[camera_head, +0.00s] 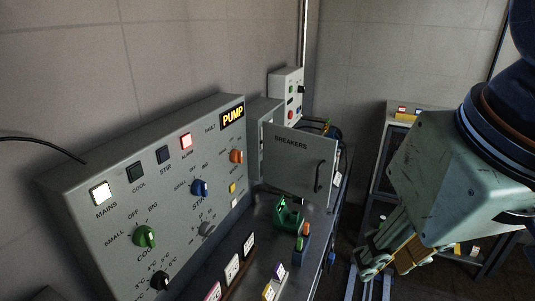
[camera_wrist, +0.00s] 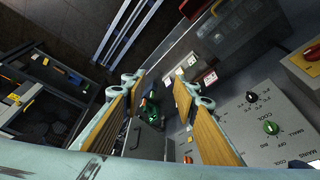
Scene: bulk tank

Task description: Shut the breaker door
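The grey breaker door (camera_head: 298,165), marked BREAKERS, stands swung open from its grey box (camera_head: 264,112) in the head view. Its dark bar handle (camera_head: 319,176) is near the door's right edge. My gripper (camera_head: 384,266) is to the right of the door and lower in the picture, apart from it. In the wrist view my gripper (camera_wrist: 158,88) has its two tan-padded fingers spread, with nothing held between them.
A control panel (camera_head: 118,205) with knobs and lit buttons is at the left. A green holder (camera_head: 288,211) with small items stands on the bench before the door. Label cards (camera_head: 232,269) stand nearer. A shelf unit (camera_head: 384,150) is behind my arm.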

